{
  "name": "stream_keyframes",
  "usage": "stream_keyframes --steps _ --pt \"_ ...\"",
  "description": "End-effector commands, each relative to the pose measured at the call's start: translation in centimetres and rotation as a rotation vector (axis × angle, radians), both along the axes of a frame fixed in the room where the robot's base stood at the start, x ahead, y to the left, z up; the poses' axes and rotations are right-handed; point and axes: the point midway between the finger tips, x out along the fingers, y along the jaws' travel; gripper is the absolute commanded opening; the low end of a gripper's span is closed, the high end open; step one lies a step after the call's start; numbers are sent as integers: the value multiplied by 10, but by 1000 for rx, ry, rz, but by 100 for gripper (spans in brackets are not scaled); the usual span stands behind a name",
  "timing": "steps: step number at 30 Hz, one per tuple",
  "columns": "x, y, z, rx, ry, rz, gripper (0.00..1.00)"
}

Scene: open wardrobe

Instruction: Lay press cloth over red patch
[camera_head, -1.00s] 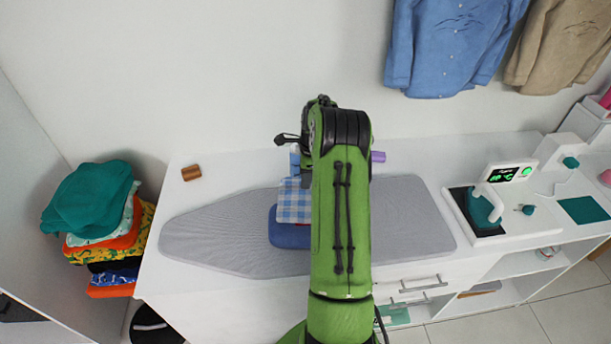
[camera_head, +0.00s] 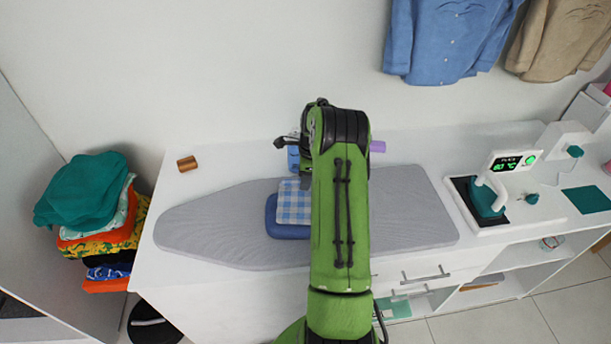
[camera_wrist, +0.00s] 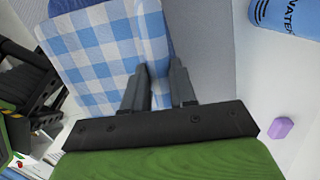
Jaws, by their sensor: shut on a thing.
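The press cloth (camera_head: 293,203) is blue-and-white checked. It lies over or just above a folded dark blue garment (camera_head: 286,231) on the grey ironing board (camera_head: 215,225). In the wrist view the cloth (camera_wrist: 100,55) spreads to the left of and beyond my fingers, with a strip of the blue garment (camera_wrist: 68,5) at the top. My gripper (camera_wrist: 158,68) is shut on the cloth near its edge. In the head view my arm hides the gripper and the right side of the garment. No red patch shows in either view.
A blue lettered can (camera_wrist: 285,15) and a purple block (camera_wrist: 281,127) stand near the gripper. A brown spool (camera_head: 187,164) is at the back left. An iron (camera_head: 488,197) rests on its station at right. A folded clothes stack (camera_head: 95,220) is at left.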

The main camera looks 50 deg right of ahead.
Motion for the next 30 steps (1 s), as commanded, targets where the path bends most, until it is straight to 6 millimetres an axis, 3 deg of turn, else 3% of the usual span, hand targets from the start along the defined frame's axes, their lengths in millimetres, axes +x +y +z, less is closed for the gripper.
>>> stream_keyframes --steps 4,12,13,18,26,30 --pt "0 0 -16 -1 -1 0 0" --pt "0 0 -16 -2 -1 1 0" --pt "0 0 -16 -2 -1 1 28" --pt "0 0 -16 -1 -1 0 54" --pt "0 0 -16 -1 -1 0 56" --pt "-1 -2 -3 -3 -3 0 56"
